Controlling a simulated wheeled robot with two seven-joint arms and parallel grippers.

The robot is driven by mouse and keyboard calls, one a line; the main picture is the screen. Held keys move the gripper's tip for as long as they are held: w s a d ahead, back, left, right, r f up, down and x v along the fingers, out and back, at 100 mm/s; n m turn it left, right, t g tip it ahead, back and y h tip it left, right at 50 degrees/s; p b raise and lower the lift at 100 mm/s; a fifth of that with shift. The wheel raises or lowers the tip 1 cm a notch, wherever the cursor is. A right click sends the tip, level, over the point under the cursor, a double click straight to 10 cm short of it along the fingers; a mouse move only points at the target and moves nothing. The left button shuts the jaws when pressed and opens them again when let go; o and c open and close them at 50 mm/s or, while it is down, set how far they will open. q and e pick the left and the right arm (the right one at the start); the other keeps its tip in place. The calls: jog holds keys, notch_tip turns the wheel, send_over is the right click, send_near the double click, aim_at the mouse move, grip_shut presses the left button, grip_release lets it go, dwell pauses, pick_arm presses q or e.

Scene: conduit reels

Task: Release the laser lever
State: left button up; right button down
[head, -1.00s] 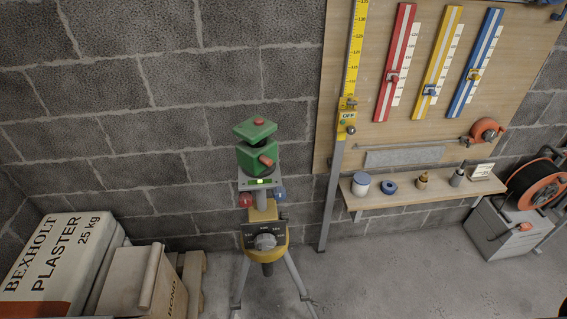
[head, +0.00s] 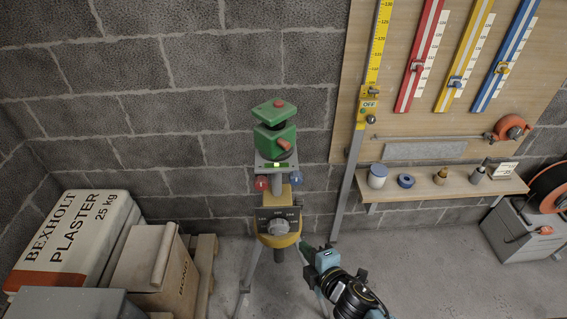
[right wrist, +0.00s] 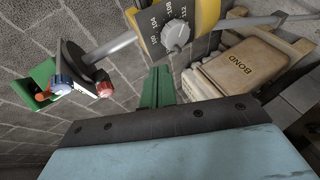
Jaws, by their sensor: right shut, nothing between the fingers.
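The green laser (head: 275,138) stands on top of a tripod with a yellow head (head: 279,230). An orange lever (head: 284,145) sticks out from the laser's right side, and a red button is on its top. A grey dial (head: 279,228) is on the yellow head. My right gripper (head: 308,250) is shut and empty, low and to the right of the dial, apart from the laser. In the right wrist view its green fingers (right wrist: 157,88) are together, with the laser (right wrist: 42,88) at left and the dial (right wrist: 176,37) above. My left gripper is not in view.
Plaster sacks (head: 75,245) and a bond sack (head: 145,270) on a pallet stand at left. A yellow-scaled post (head: 352,165) stands right of the tripod. Bare floor lies at lower right.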

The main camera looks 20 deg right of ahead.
aim_at(284, 146)
jog(key=a+r+n+t+y, duration=0.1)
jog(key=r+n+t, duration=0.1)
jog(key=r, duration=0.7)
jog(key=w+a+r+n+t+y, duration=0.1)
jog(key=a+r+n+t, duration=0.1)
jog(key=r, duration=0.8)
jog(key=shift+n+t, duration=0.4)
jog(key=shift+n, duration=0.4)
jog(key=shift+w+a, duration=0.1)
jog(key=shift+w, duration=0.05)
jog(key=shift+w+d+r+p, duration=0.3)
jog(key=shift+w+p, duration=0.1)
jog(key=shift+w, duration=1.5)
jog(key=shift+w+d+r+p, duration=0.15)
jog(key=shift+w+r+p, duration=0.2)
jog(key=shift+w, duration=1.55)
jog(key=shift+w+d+r+p, duration=0.25)
jog(key=shift+w+p, duration=0.2)
jog(key=shift+w, duration=1.45)
